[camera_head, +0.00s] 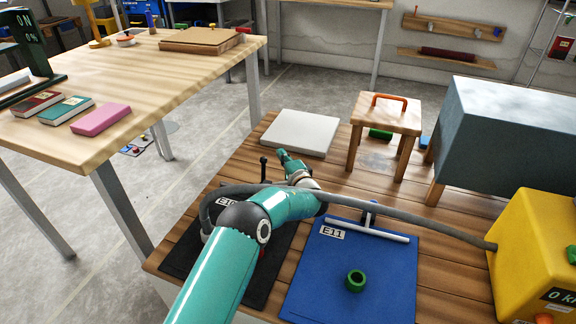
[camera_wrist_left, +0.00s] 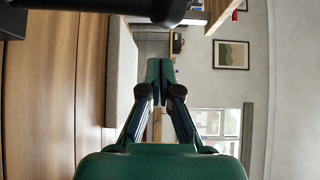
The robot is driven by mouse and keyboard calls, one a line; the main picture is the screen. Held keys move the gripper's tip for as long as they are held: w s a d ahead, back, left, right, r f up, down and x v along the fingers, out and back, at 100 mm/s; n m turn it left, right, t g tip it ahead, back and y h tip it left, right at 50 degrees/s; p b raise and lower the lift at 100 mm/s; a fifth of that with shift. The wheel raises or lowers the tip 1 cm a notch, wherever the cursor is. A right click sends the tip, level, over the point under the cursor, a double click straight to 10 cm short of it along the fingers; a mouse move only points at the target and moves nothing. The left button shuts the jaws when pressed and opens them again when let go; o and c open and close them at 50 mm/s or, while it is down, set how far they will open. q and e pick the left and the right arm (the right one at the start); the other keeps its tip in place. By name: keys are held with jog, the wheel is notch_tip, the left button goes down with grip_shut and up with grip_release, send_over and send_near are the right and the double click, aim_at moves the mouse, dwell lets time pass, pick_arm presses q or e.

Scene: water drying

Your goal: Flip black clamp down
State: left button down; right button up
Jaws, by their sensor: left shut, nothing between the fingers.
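A black board (camera_head: 187,256) labelled E10 lies on the wooden table, largely covered by my left arm. A thin black upright piece with a small knob (camera_head: 263,168) rises behind the board's far end; it looks like the black clamp's lever, and its base is hidden by my arm and a grey hose. My left gripper (camera_head: 284,155) is just right of this piece and apart from it in the picture, pointing away. In the left wrist view the gripper's fingertips (camera_wrist_left: 160,82) are together with nothing between them. A dark, blurred shape (camera_wrist_left: 155,8) crosses the top of that view; I cannot tell what it is.
Right of my arm, a blue board (camera_head: 325,285) labelled E11 bears a white bar (camera_head: 367,230) and a green ring (camera_head: 355,280). A grey hose (camera_head: 400,216) runs to a yellow box (camera_head: 525,245). A white slab (camera_head: 300,133) and small wooden stool (camera_head: 386,118) stand beyond.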

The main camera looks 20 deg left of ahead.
pick_arm(q)
jog(key=shift+s+a, duration=0.25)
jog(key=shift+s, duration=0.4)
jog(key=shift+s+a, duration=0.2)
jog(key=shift+s, duration=0.4)
jog(key=shift+s+a, duration=0.25)
jog(key=shift+s, duration=0.4)
